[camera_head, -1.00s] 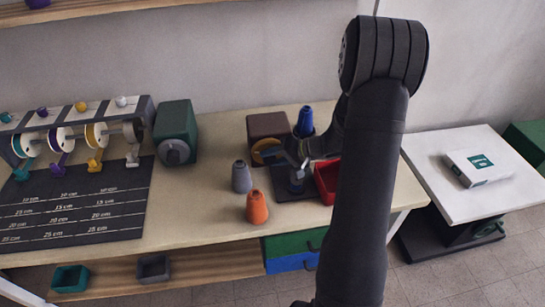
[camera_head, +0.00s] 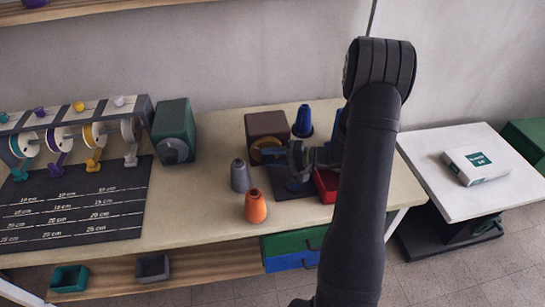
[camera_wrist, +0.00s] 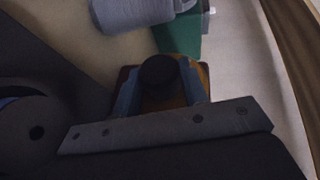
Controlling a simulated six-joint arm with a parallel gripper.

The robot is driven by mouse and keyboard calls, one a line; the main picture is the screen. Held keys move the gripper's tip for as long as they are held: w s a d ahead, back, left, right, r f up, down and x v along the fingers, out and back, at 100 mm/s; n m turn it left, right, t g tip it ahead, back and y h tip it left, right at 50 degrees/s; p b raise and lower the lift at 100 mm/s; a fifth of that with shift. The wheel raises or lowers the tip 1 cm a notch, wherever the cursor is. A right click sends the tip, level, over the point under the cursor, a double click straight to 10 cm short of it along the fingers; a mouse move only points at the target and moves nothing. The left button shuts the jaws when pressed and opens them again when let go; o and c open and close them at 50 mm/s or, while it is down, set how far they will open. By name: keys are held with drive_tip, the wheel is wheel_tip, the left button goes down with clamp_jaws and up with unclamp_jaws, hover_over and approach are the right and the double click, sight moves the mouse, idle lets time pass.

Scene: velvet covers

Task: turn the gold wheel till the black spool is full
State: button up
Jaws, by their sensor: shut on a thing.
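The gold wheel (camera_head: 262,152) is on the front of a brown box (camera_head: 268,125) at the middle of the table. My gripper (camera_head: 288,154) is beside the wheel's right side and hides part of it. In the wrist view my gripper (camera_wrist: 163,95) has its blue-grey fingers either side of a dark round knob (camera_wrist: 160,72), shut on it, with gold-brown surface behind. I cannot make out the black spool for certain or tell how full it is; my arm and gripper cover much of that area.
A grey cone (camera_head: 240,176) and an orange cone (camera_head: 256,207) stand in front of the wheel. A blue cone (camera_head: 303,121) stands behind, and a red tray (camera_head: 327,184) lies to the right. A green box (camera_head: 174,131) and a row of spools stand left.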

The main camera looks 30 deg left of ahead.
drive_tip(key=o, duration=1)
drive_tip(key=shift+c, duration=0.2)
drive_tip(key=shift+o, duration=1.4)
wheel_tip(320, 180, up, 4)
drive_tip(key=shift+r, duration=0.15)
drive_tip(key=w+d+r, duration=0.1)
drive_tip(key=d+r, duration=0.1)
drive_tip(key=d, duration=0.1)
drive_tip(key=d+r, duration=0.2)
drive_tip(key=d, duration=0.2)
drive_tip(key=w+d+r, duration=0.1)
drive_tip(key=d+r, duration=0.1)
drive_tip(key=d, duration=0.2)
drive_tip(key=shift+w+d+r, duration=0.2)
drive_tip(key=shift+w+r, duration=0.1)
drive_tip(key=shift+r, duration=0.05)
drive_tip(key=shift+c, duration=1.4)
